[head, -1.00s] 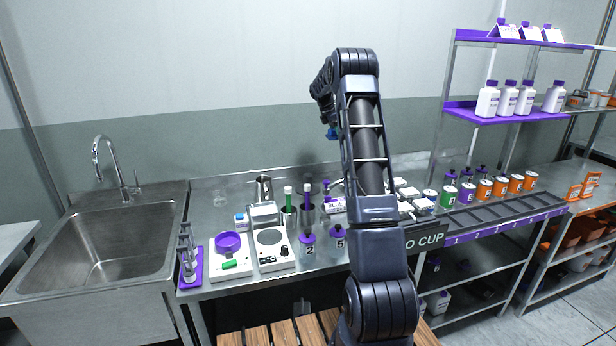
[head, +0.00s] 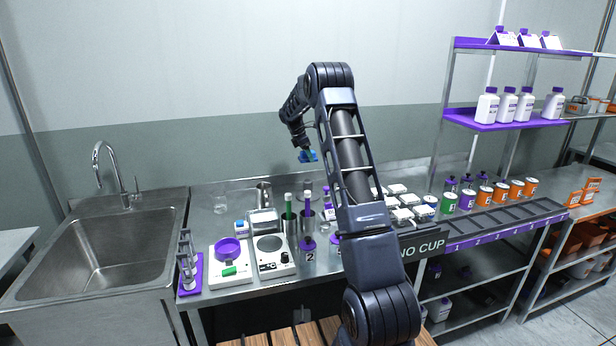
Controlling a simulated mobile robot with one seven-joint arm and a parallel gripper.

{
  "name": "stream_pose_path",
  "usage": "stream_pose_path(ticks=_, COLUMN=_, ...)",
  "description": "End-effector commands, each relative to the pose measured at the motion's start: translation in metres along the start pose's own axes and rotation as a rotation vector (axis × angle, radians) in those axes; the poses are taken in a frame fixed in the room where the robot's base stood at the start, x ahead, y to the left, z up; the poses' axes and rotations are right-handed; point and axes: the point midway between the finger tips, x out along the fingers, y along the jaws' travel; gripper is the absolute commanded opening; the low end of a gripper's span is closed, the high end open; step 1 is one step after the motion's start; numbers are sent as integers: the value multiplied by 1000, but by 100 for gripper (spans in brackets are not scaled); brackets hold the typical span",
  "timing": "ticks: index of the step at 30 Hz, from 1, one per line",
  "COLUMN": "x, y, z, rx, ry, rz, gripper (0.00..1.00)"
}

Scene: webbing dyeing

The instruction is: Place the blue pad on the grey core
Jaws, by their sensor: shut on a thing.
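My gripper (head: 306,150) is above the back of the steel bench, in front of the wall. It is shut on a small blue pad (head: 308,157), which hangs in the air clear of the bench. The fingers are small in the view and partly hidden by the pad. I cannot pick out the grey core for certain. A grey upright piece (head: 187,262) stands on a purple base at the bench's left end.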

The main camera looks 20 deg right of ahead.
Motion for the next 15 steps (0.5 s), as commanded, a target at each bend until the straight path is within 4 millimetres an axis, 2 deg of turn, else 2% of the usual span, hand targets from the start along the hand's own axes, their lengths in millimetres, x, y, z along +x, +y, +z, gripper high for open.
stream_pose_path(ticks=1, x=11, y=-1, z=-5, rx=-2, ry=0, rz=-4, gripper=29)
stream_pose_path(ticks=6, x=41, y=0, z=-17, rx=-1, ry=0, rz=-2, gripper=29)
stream_pose_path(ticks=15, x=60, y=0, z=-25, rx=0, ry=1, rz=0, gripper=29)
